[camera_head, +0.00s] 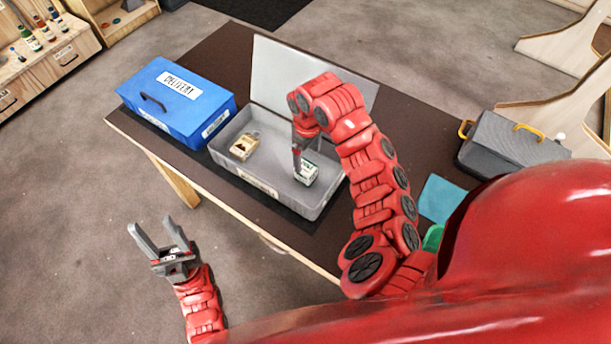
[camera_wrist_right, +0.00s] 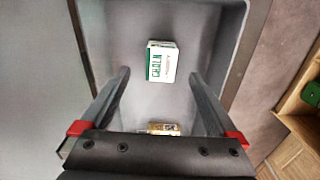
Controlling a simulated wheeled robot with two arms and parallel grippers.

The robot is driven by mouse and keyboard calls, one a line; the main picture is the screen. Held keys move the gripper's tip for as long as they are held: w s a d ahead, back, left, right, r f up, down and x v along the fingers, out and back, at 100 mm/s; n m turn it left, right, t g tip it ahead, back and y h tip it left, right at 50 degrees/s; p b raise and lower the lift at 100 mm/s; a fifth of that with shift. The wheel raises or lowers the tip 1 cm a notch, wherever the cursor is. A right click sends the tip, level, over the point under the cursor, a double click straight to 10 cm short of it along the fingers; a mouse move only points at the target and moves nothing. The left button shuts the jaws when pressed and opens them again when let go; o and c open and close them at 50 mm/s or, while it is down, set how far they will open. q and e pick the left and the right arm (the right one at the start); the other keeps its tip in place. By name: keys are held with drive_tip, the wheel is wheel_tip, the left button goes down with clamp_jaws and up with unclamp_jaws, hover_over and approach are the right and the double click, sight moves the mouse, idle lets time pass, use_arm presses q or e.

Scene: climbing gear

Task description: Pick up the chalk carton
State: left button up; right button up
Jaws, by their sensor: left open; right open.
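The chalk carton (camera_head: 308,175), white with green lettering, lies in the right part of an open grey box (camera_head: 318,207) on the table. In the right wrist view the carton (camera_wrist_right: 162,62) sits in line with the gap between the fingers, beyond their tips. My right gripper (camera_head: 298,168) points down into the box close to the carton, open; it also shows open in the right wrist view (camera_wrist_right: 159,76). My left gripper (camera_head: 156,228) is open and empty, out over the floor in front of the table.
A tan carton (camera_head: 244,146) lies in the box's left part. The grey lid (camera_head: 285,75) stands raised behind. A blue delivery box (camera_head: 175,98) is left of it. A dark case with yellow handles (camera_head: 510,146) and a teal cloth (camera_head: 441,198) lie to the right.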

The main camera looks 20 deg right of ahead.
sight(306, 167)
wheel_tip(306, 167, down, 4)
drive_tip(key=shift+r+b, duration=0.1)
drive_tip(key=shift+b, duration=0.4)
drive_tip(key=f+b, duration=0.1)
drive_tip(key=f, duration=0.1)
drive_tip(key=f+b, duration=0.1)
drive_tip(key=f, duration=0.2)
drive_tip(key=shift+w+a+f+b, duration=0.15)
drive_tip(key=shift+a+b, duration=0.05)
drive_tip(key=shift+b, duration=0.15)
drive_tip(key=shift+c, duration=0.3)
clamp_jaws()
